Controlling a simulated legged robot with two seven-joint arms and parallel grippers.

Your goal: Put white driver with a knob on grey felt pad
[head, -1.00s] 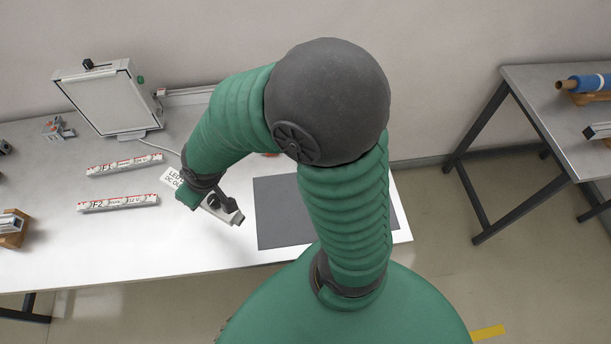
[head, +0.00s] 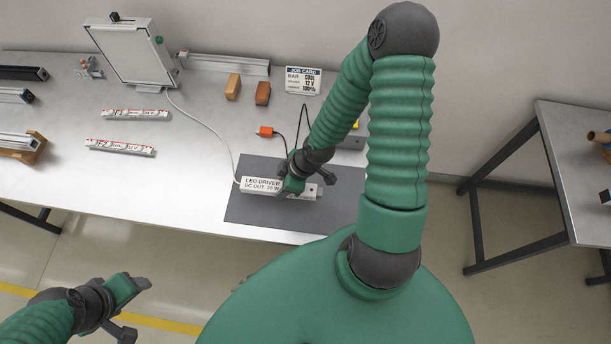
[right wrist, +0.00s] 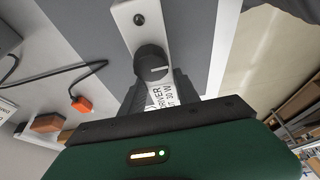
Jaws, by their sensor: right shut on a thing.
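The white driver (head: 258,184), a long box labelled LED DRIVER, is over the front-middle of the grey felt pad (head: 345,208). I cannot tell whether it rests on the pad or hangs just above it. My right gripper (head: 307,186) is shut on it near its right part, hiding some of it. In the right wrist view, the driver (right wrist: 133,14) runs up from between the fingers (right wrist: 160,100), with its black knob (right wrist: 151,62) just beyond them and grey pad on both sides. My left gripper (head: 132,308) is open and empty, lower left, off the table.
An orange connector (head: 266,132) on a black cable lies behind the pad. Brown blocks (head: 263,93), a job card (head: 303,80) and a light panel (head: 133,55) stand farther back. Two labelled bars (head: 120,147) lie left. The table between bars and pad is mostly clear.

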